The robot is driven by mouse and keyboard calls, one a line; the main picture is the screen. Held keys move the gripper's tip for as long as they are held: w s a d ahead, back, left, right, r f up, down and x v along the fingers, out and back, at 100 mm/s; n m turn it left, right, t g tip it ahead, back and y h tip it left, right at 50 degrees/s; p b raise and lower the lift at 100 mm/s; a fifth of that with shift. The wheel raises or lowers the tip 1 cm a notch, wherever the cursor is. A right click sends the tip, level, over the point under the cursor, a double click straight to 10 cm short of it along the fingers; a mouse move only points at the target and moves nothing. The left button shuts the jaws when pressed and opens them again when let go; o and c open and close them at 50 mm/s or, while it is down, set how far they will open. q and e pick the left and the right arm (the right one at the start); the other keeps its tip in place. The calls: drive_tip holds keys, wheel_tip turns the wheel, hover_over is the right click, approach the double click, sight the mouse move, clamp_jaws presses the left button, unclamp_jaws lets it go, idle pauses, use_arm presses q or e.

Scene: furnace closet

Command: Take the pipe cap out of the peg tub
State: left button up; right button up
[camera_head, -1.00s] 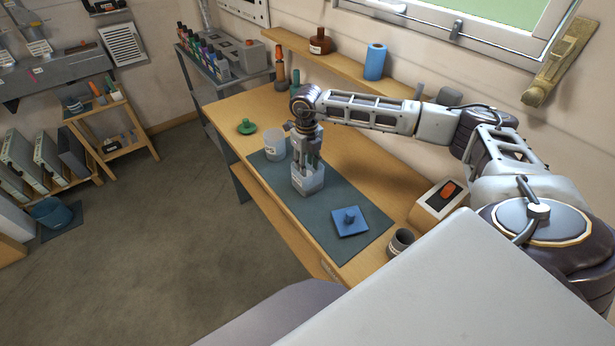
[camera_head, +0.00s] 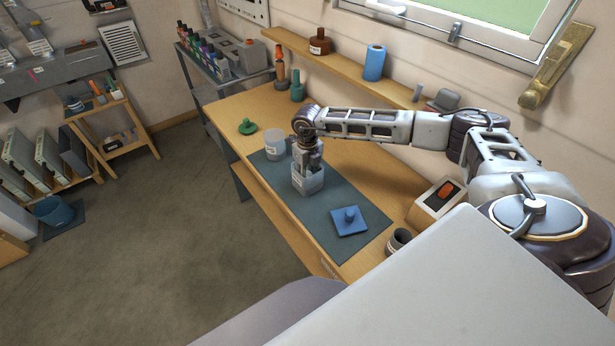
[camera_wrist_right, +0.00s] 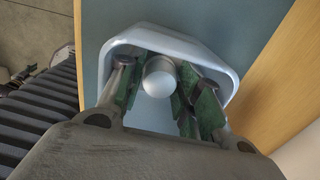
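The peg tub (camera_head: 308,185) is a pale grey, open-topped box on the dark mat. In the right wrist view its pale rim (camera_wrist_right: 228,72) frames my fingers. The pipe cap (camera_wrist_right: 158,77) is a rounded, pale grey piece inside the tub, seen in the wrist view; in the head view it is hidden. My right gripper (camera_wrist_right: 160,93) points down into the tub, with green-padded fingers on both sides of the cap. The fingers are apart, and I see no clear grip on the cap. My left gripper is not in view.
A whitish round container (camera_head: 275,143) stands close behind the tub. A blue plate with a knob (camera_head: 349,221) lies on the mat (camera_head: 325,205) nearer me. A green knobbed piece (camera_head: 247,127) and a dark grey cup (camera_head: 398,240) are on the wooden bench (camera_head: 375,172).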

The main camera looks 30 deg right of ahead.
drive_tip(key=c, duration=0.5)
drive_tip(key=shift+r, duration=0.1)
drive_tip(key=shift+r+b, duration=0.85)
drive_tip(key=shift+r, duration=4.1)
